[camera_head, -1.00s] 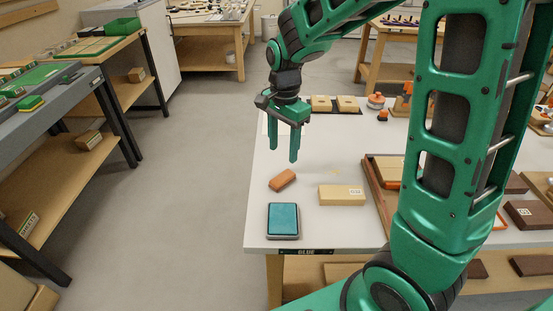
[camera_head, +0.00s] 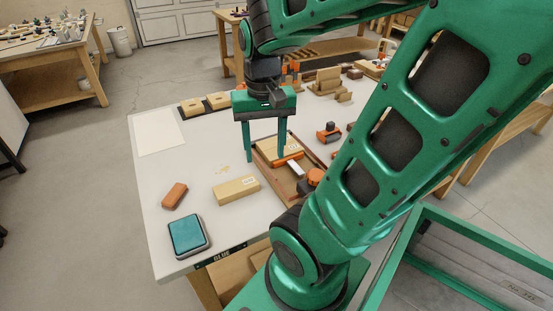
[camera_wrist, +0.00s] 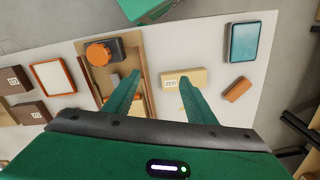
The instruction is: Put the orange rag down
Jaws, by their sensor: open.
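A small orange-brown, block-shaped piece (camera_head: 174,195) lies on the white table (camera_head: 195,150) near its left edge. It is the closest match to the orange rag, but I cannot tell whether it is cloth. It also shows at the right in the wrist view (camera_wrist: 237,90). My gripper (camera_head: 265,158) is above the table by the wooden tray, right of the orange piece and apart from it. Its two fingers are spread with nothing between them, as the wrist view also shows (camera_wrist: 160,78).
A teal-topped pad (camera_head: 187,234) lies at the front corner, beside a pale labelled wooden block (camera_head: 236,190). A brown tray (camera_head: 302,191) holds a wooden block and orange-and-dark tools. A white sheet (camera_head: 157,131) lies at the back left. The table between sheet and orange piece is mostly clear.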

